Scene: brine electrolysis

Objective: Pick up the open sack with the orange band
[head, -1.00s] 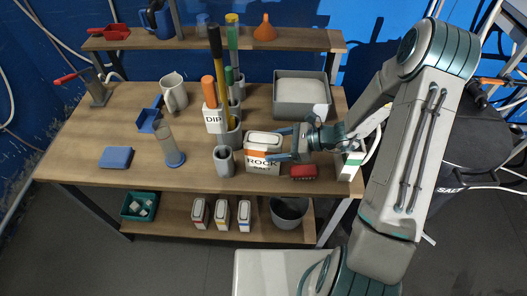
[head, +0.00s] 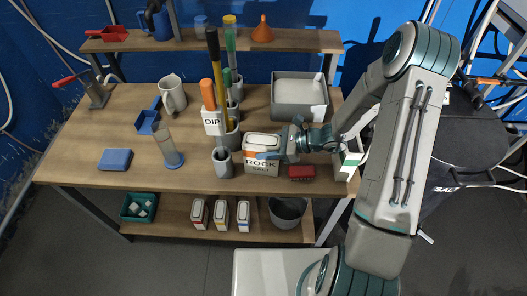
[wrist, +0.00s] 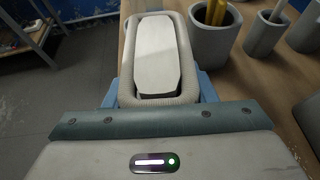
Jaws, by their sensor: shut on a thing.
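The open sack (head: 262,167), white with an orange band and the words "ROCK SALT", stands upright at the front of the wooden bench in the head view. In the wrist view its rolled beige rim (wrist: 183,45) and pale contents (wrist: 157,52) show from above. My gripper (head: 281,146) comes in from the right at the sack's upper part. It is shut on the sack, with a blue finger on either side of it in the wrist view (wrist: 162,88). The sack's right end is partly hidden by my gripper. It appears still on the bench top.
A grey cup (head: 223,162) stands close left of the sack, and a red block (head: 301,172) lies close right. A holder with tall rods (head: 230,135) and a "DIP" label (head: 212,122) is behind left. A grey bin (head: 297,110) sits behind right.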

